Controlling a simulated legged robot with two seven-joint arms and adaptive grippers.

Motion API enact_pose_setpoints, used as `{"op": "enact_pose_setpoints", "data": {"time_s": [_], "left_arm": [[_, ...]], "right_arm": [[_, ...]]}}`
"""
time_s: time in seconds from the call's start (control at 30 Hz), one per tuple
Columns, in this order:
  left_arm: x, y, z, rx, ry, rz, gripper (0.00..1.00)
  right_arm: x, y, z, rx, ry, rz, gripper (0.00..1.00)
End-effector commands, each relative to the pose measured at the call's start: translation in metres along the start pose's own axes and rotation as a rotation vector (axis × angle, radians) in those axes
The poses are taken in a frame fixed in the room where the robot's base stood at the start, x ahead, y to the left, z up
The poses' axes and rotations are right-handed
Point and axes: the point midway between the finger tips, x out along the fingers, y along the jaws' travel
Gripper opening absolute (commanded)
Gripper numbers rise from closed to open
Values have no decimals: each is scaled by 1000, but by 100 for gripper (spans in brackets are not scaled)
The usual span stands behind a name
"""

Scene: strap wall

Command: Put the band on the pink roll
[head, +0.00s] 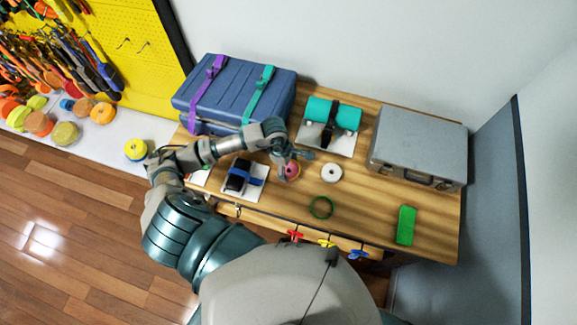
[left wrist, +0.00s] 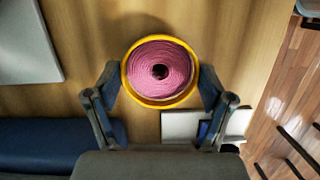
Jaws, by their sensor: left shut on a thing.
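The pink roll (head: 292,170) stands on the wooden table, partly hidden by my left gripper in the head view. In the left wrist view the pink roll (left wrist: 160,70) is seen from above, with a dark hole in its middle. A yellow band (left wrist: 128,84) rings it in that view; I cannot tell how far down the roll it sits. My left gripper (head: 297,160) is over the roll, and in its wrist view its fingers (left wrist: 160,84) are shut on the band from both sides. My right gripper is not in view.
A white roll (head: 331,173) and a green ring (head: 320,208) lie to the right. A black item with a blue strap (head: 238,178) is at left. Behind are a blue case (head: 238,92), a teal roll (head: 333,113) and a grey case (head: 420,142). A green block (head: 405,225) lies front right.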

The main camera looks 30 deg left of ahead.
Motion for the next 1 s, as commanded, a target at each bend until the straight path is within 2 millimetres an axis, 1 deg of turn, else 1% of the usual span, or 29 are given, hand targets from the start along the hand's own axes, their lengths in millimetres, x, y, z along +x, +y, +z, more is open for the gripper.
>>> {"op": "enact_pose_setpoints", "data": {"time_s": [0.4,1.0], "left_arm": [[8,0,-1,1,0,0,68],[8,0,-2,0,0,0,68]], "right_arm": [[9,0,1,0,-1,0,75],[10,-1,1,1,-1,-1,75]]}}
